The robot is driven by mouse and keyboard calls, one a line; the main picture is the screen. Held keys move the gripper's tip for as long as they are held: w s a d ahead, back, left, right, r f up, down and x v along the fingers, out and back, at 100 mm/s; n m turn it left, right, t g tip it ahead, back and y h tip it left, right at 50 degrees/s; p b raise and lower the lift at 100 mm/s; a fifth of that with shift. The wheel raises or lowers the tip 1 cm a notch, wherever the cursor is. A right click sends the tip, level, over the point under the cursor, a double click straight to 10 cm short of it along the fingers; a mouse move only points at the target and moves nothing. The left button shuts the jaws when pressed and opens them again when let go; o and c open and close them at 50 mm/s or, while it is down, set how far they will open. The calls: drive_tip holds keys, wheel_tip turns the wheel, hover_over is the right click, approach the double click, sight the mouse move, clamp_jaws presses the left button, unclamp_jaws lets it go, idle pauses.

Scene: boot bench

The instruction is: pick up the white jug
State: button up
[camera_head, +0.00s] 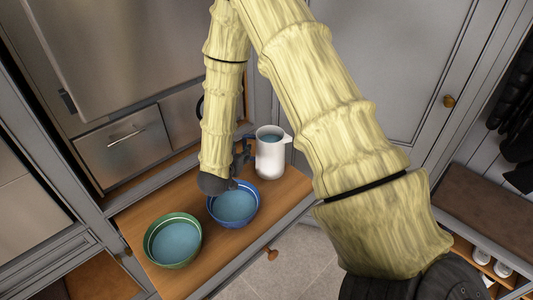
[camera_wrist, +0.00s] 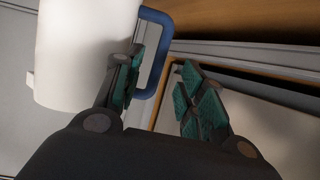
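The white jug (camera_head: 270,158) stands upright on the wooden surface near its back right part, with bluish contents showing at its top. In the wrist view the jug (camera_wrist: 80,50) fills the upper left, and its blue handle (camera_wrist: 156,16) reaches into the space between my fingers. My gripper (camera_head: 242,153) is just left of the jug in the head view. In the wrist view my gripper (camera_wrist: 162,76) is open, one finger between the jug body and the handle, the other beyond the handle. I cannot tell whether either finger touches it.
A blue bowl (camera_head: 235,221) stands close below my gripper, and a green bowl (camera_head: 151,255) stands further left. Both sit on the wooden top (camera_head: 185,198). Grey cabinet fronts rise behind. A bench (camera_head: 485,215) with a rack below is at the right.

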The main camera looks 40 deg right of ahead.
sight(244, 146)
drive_tip(key=x, duration=0.2)
drive_tip(key=p+x, duration=0.1)
drive_tip(key=x, duration=0.2)
drive_tip(key=shift+w+d+r+p, duration=0.1)
drive_tip(key=shift+w+d+p, duration=0.2)
drive_tip(key=shift+d+p, duration=0.1)
drive_tip(key=shift+s+r, duration=0.1)
drive_tip(key=shift+c, duration=0.5)
clamp_jaws()
